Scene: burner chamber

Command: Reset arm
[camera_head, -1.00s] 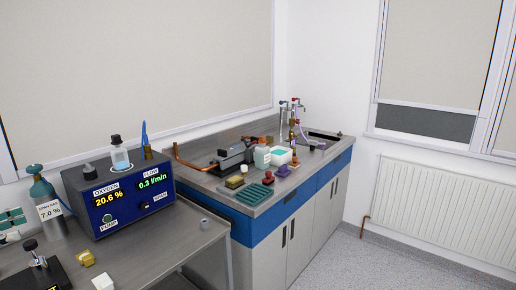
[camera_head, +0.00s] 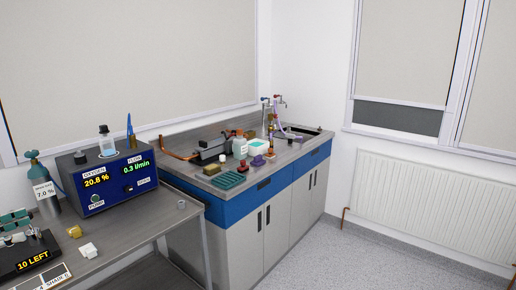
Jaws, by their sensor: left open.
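I cannot make out either gripper or arm in the head view. The blue analyser box (camera_head: 115,181) stands on the grey bench at the left, reading oxygen 20.8 % and flow 0.3 l/min. A clear bottle with a black cap (camera_head: 107,142) stands on top of it. A teal gas cylinder (camera_head: 44,184) labelled 7.0 % stands left of the box. A yellow piece (camera_head: 75,231) and a white piece (camera_head: 88,250) lie apart on the bench in front. A black unit (camera_head: 36,257) shows "10 LEFT" at the lower left.
The grey bench (camera_head: 140,225) has bare room right of the small pieces. Beyond it a blue-fronted counter (camera_head: 215,208) holds a green rack (camera_head: 229,180), a white bottle (camera_head: 240,148), several small items and a sink. Open floor (camera_head: 335,255) lies at the right.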

